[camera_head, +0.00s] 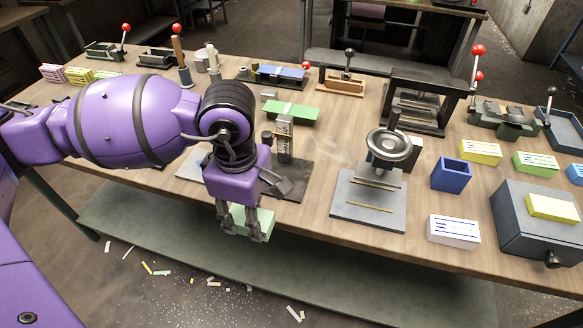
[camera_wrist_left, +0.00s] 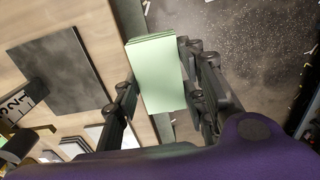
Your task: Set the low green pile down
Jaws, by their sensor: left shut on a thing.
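A low pile of pale green sheets (camera_head: 252,221) is held in my left gripper (camera_head: 243,232), near the front edge of the table. In the left wrist view the green pile (camera_wrist_left: 156,75) sits between the two fingers of the gripper (camera_wrist_left: 160,95), which are shut on its sides. In that view the pile overlaps the table edge, with floor to its right. Another green piece (camera_head: 290,112) lies farther back on the table. My right gripper is in neither view.
A dark flat plate (camera_head: 288,180) lies on the table beside my gripper; it also shows in the left wrist view (camera_wrist_left: 58,72). A press with a round wheel (camera_head: 392,147) stands to the right. A blue open box (camera_head: 451,174) and white pile (camera_head: 453,231) are farther right.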

